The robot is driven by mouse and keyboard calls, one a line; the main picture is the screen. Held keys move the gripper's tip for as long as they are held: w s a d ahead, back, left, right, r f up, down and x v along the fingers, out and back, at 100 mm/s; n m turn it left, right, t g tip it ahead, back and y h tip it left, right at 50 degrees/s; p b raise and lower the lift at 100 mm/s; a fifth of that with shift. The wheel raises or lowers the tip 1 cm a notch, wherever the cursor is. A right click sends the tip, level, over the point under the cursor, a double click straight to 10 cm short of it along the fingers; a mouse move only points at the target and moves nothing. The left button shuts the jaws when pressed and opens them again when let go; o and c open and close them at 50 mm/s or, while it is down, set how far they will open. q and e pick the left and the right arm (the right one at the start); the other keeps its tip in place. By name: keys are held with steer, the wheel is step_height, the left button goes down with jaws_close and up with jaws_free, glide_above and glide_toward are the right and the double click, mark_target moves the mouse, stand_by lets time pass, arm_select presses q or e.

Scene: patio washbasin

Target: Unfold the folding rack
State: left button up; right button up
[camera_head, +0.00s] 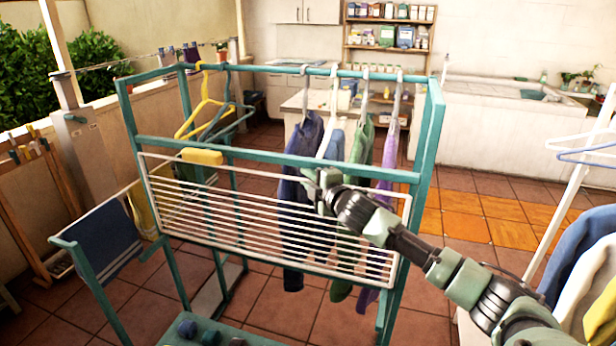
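The folding rack (225,205) is a white wire panel with several thin horizontal bars on the near side of a teal clothes stand (428,140). It hangs down at a slant below the stand's middle rail. My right gripper (314,186) is in front of the rack, right of its middle and near its upper edge. Its fingers are small and dark, and I cannot tell whether they touch the rack or are open or shut. My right forearm hides part of the rack's right side. My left gripper is not in view.
Clothes on hangers, including a dark blue garment (300,190), hang behind the rack. A yellow object (202,157) sits at the rack's upper left edge. A blue cloth (105,237) hangs on a side rail at left. More laundry (590,265) is at right.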

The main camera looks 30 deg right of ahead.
steer(key=shift+c, duration=0.4)
jaws_close()
steer(key=shift+f, duration=0.1)
stand_by(1.0)
